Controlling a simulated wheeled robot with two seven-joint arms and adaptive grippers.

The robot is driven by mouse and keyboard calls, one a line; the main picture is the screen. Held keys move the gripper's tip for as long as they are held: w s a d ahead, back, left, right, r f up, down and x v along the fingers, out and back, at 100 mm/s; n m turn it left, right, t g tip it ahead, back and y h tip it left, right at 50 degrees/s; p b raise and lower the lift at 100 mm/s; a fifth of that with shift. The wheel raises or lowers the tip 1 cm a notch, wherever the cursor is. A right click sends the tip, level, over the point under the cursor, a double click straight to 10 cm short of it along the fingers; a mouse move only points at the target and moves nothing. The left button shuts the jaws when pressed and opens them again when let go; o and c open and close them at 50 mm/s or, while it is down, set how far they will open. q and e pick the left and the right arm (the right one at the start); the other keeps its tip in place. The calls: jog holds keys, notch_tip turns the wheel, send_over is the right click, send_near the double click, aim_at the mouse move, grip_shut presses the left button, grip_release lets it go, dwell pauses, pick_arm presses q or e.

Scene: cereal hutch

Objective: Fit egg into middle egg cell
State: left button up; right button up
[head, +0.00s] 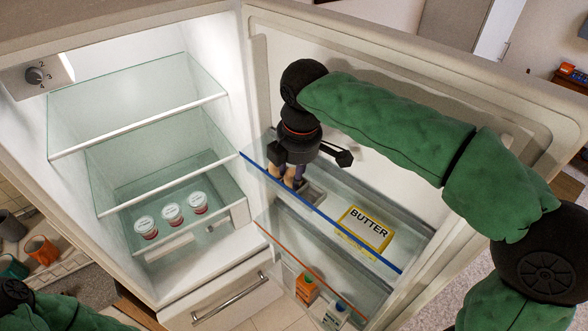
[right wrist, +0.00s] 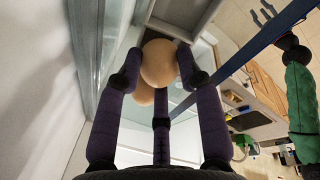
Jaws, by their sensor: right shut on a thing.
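My right gripper (head: 286,181) is over the upper door shelf (head: 345,233), its fingers pointing down beside the grey egg holder (head: 313,192). In the right wrist view, the gripper (right wrist: 160,75) is shut on a tan egg (right wrist: 159,62). A second tan, rounded shape (right wrist: 143,95) shows partly behind it; I cannot tell whether it is another egg or a reflection. The egg holder (right wrist: 185,18) shows just past the held egg. Its cells are mostly hidden in both views. My left arm shows in the right wrist view with its dark gripper (right wrist: 264,13), too small to judge.
A butter box (head: 366,229) lies on the same door shelf, right of the egg holder. A blue rail edges that shelf. Several small cups (head: 172,213) stand on a glass fridge shelf. An orange carton (head: 306,287) stands on the lower door shelf.

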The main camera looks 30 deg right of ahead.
jog(key=shift+f, duration=0.1)
dwell(0.3)
jog(key=o, duration=0.9)
notch_tip(320, 180, up, 12)
jog(key=s, duration=0.2)
jog(key=shift+f, duration=0.1)
dwell(0.7)
